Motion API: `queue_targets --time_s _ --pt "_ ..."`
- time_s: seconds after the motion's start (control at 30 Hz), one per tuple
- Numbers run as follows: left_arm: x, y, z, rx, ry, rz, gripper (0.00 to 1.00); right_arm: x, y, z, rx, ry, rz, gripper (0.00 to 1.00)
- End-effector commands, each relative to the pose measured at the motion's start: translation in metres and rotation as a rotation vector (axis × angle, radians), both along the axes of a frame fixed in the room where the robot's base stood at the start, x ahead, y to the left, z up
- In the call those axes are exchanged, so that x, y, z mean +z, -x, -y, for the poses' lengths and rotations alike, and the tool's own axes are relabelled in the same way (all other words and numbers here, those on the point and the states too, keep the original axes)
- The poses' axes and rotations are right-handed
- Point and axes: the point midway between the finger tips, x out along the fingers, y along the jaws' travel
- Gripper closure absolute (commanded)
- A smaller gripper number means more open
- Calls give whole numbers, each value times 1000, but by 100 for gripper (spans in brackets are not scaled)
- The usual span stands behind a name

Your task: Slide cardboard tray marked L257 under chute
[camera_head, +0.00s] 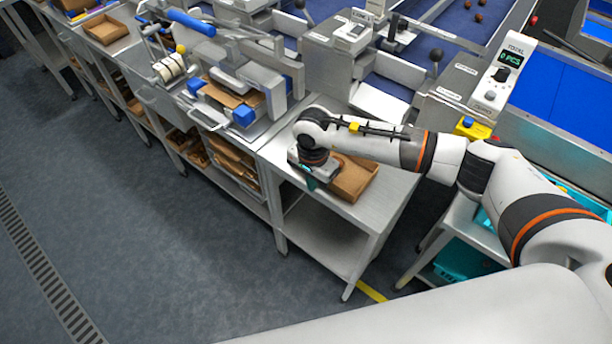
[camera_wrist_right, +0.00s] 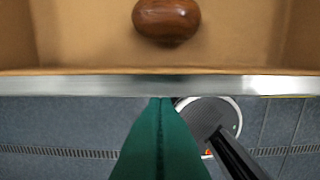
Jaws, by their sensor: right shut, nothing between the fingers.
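A brown cardboard tray (camera_head: 352,181) sits on the steel table near its front edge. No marking on it can be read. In the right wrist view the tray (camera_wrist_right: 75,45) shows its inside, with one brown date (camera_wrist_right: 166,20) in it. My right gripper (camera_head: 309,182) is at the tray's front-left side, partly hidden by its own wrist. Its green fingers (camera_wrist_right: 161,100) are shut and empty, with the tips over the table's edge, close to the tray; I cannot tell whether they touch it. A sloped grey metal chute (camera_head: 382,103) stands behind the tray. My left gripper is not in view.
The steel table (camera_head: 372,212) has bare top right of the tray. A machine with a blue-handled press (camera_head: 240,95) stands to the left. A counter display (camera_head: 507,62) and a yellow button box (camera_head: 472,128) are at the right. The grey floor (camera_head: 170,240) in front is clear.

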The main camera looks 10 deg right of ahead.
Motion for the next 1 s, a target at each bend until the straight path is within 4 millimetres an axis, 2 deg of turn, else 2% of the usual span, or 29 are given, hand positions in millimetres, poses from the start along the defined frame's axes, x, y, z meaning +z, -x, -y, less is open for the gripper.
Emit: queue_targets --time_s 0.2,0.57,0.67,1.0 --pt "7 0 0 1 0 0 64 0 -8 11 1 -2 -2 100" --pt "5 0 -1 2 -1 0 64 -1 -10 12 0 -2 -1 100" --pt "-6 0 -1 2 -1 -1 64 -5 -15 19 -2 0 0 100" --pt "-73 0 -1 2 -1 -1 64 -10 -60 76 -5 2 3 100"
